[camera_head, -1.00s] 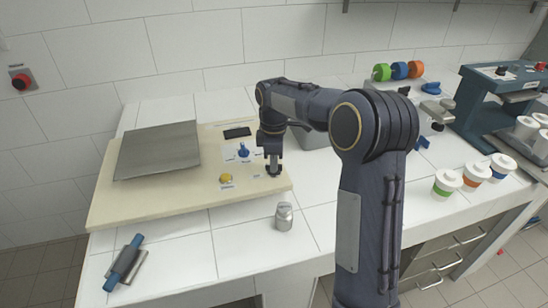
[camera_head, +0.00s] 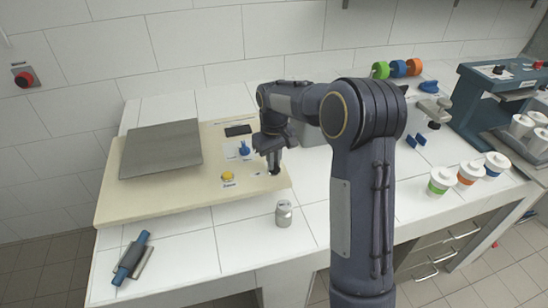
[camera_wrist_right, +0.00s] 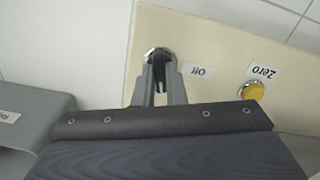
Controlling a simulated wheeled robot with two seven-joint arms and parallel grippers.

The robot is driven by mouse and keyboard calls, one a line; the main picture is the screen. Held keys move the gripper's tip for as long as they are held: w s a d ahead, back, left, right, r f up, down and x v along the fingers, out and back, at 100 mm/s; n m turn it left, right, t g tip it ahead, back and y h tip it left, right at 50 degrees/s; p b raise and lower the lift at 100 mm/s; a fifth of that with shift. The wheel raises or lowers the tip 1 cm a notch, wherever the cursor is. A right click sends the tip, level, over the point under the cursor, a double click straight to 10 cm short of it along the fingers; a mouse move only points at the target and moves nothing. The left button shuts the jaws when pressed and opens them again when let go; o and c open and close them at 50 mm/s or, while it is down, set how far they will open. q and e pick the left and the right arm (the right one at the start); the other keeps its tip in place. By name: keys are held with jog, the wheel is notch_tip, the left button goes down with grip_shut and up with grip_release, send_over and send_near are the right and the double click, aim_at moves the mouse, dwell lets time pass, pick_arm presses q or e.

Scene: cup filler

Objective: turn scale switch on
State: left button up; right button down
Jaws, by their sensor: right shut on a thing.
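The scale is a cream board (camera_head: 135,205) with a grey metal plate (camera_head: 160,150) on the wall-side table. Its switch is a small dark lever in a round metal collar (camera_wrist_right: 158,54), near the board's right front corner. A label reading "Off" (camera_wrist_right: 198,71) sits beside it, upside down in the right wrist view. My right gripper (camera_head: 274,168) is at the switch, its two fingers on either side of the lever (camera_wrist_right: 160,72) and shut on it. The fingers hide part of the lever, so its exact position is unclear. My left gripper is not in view.
A yellow button (camera_head: 227,177) with a "Zero" label (camera_wrist_right: 262,73), a blue knob (camera_head: 244,149) and a dark display (camera_head: 238,130) are close by on the board. A metal canister (camera_head: 284,213) stands in front. A blue-handled tool (camera_head: 132,258) lies at front left.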

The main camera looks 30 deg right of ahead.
jog(key=shift+m+p, duration=0.35)
jog(key=shift+m, duration=1.55)
jog(key=c, duration=1.5)
grip_release()
jog(key=shift+r, duration=0.1)
notch_tip(320, 180, up, 7)
jog(key=shift+r, duration=0.35)
